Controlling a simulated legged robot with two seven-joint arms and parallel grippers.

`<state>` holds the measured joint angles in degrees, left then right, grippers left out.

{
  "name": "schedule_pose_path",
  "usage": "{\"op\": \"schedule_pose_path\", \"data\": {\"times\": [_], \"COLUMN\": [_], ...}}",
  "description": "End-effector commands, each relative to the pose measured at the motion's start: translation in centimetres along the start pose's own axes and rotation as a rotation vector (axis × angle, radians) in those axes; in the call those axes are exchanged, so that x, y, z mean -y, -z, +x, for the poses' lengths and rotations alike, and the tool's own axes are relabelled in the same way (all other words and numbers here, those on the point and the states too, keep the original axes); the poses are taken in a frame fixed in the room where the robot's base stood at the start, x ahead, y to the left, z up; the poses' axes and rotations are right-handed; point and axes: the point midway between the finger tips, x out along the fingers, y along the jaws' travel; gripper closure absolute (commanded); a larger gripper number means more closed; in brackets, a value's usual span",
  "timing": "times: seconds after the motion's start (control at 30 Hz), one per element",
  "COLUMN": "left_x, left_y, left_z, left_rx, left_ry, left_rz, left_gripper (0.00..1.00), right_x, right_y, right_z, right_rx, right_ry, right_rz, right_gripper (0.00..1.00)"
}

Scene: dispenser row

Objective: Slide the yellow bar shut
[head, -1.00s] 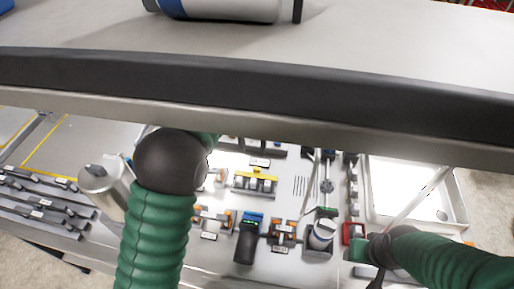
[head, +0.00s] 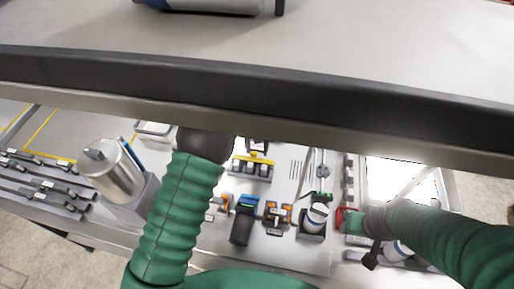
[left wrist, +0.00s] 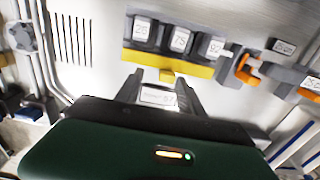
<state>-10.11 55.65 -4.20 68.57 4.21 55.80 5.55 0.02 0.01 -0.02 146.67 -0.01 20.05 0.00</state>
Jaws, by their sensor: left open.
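The yellow bar (head: 256,160) runs along a dark dispenser with several white-labelled blocks on the light panel. In the left wrist view the bar (left wrist: 185,67) lies just beyond my left gripper (left wrist: 160,84), with a small yellow tab on its near edge. The gripper's two fingers are apart and empty, pointing at the bar near the tab; I cannot tell whether they touch it. In the head view my left forearm and dark joint hide most of this gripper. My right arm reaches in from the right near a red part (head: 341,217); its jaws are not clear.
A blue-topped black device (head: 244,220), orange-and-grey clips (head: 277,217) and a white-capped holder (head: 316,217) stand in front of the dispenser. A metal cylinder (head: 113,172) stands at left. A dark-edged shelf (head: 260,95) crosses above the panel.

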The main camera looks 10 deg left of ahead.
Motion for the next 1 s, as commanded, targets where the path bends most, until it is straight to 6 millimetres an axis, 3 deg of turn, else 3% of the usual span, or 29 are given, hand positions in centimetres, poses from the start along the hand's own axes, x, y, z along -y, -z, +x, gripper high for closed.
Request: {"op": "schedule_pose_path", "data": {"times": [0.33,0.67,1.0], "left_x": [0.17,0.05,-0.12], "left_y": [0.08,0.08,0.09], "left_z": [1.16,1.11,1.03], "left_rx": [0.001,0.001,-0.001], "left_ry": [-0.001,0.002,-0.003], "left_rz": [-0.001,-0.001,0.0], "left_gripper": [0.55,0.98,1.0], "right_x": [0.03,0.02,0.02], "right_y": [0.03,0.03,0.03], "right_z": [-0.15,-0.15,-0.15], "right_rx": [0.0,0.0,0.0], "right_ry": [0.0,0.0,0.0], "right_rz": [-0.001,-0.001,-0.001], "right_gripper": [0.49,0.49,0.49]}}
